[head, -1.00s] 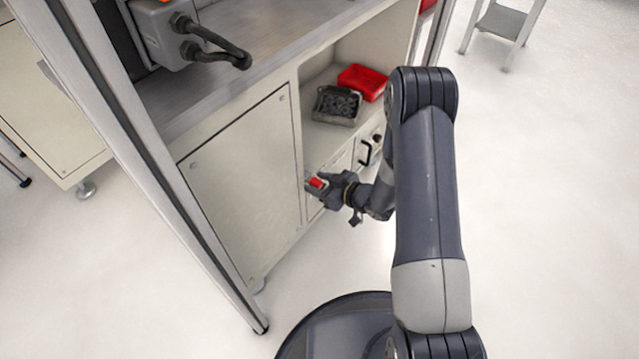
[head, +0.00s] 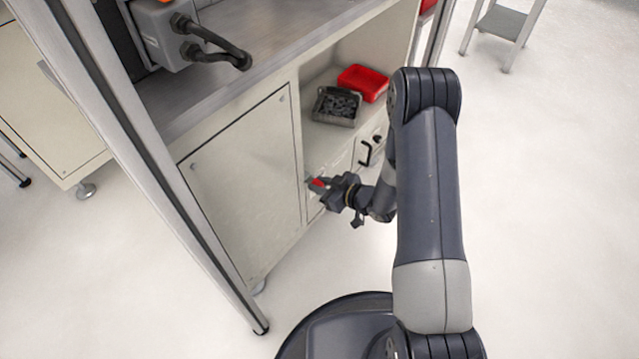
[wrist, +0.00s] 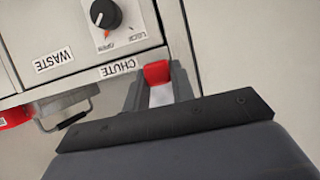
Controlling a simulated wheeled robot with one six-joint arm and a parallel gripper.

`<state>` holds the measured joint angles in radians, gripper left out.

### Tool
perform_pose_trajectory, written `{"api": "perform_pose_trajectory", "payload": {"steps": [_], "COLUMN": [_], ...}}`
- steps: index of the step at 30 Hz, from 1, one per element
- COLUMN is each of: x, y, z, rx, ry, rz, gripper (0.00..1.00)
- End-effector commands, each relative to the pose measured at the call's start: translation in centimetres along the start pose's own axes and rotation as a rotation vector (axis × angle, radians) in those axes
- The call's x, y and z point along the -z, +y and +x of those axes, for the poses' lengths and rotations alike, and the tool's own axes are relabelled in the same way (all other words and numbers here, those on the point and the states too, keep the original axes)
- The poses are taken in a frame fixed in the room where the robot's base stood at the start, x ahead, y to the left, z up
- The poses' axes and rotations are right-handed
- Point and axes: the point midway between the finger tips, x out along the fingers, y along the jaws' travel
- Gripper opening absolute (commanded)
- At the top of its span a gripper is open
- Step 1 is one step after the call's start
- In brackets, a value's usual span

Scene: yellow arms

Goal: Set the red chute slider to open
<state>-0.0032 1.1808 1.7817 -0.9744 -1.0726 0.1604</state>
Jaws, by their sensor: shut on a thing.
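The red chute slider (head: 318,183) is on the cabinet front, to the right of the large cabinet door in the head view. In the wrist view the red slider (wrist: 157,73) sits at the top of a pale strip in a grey channel, beside a CHUTE label (wrist: 118,68). My gripper (head: 325,186) is shut on the red slider, reaching it from the right.
A black dial (wrist: 105,13) marked open and lock is above the label, near a WASTE label (wrist: 53,60). A dark handle (head: 369,152) stands out from the front. A grey basket (head: 337,107) and red bin (head: 363,82) sit on the shelf above. A metal frame post stands left.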

Motion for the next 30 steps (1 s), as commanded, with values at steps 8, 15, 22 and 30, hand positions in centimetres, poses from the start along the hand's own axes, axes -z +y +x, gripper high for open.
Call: {"api": "perform_pose_trajectory", "payload": {"steps": [8, 15, 22, 30], "x": [-1.7, -2.0, -2.0, -1.9], "y": [0.1, -0.1, -0.1, 0.0], "z": [-4.0, -4.6, -4.6, -4.5], "rx": [-0.003, 0.000, 0.000, 0.000], "ry": [-0.002, -0.003, -0.005, -0.002], "rz": [0.001, 0.001, 0.002, 0.001], "gripper": [0.00, 0.00, 0.30, 0.45]}}
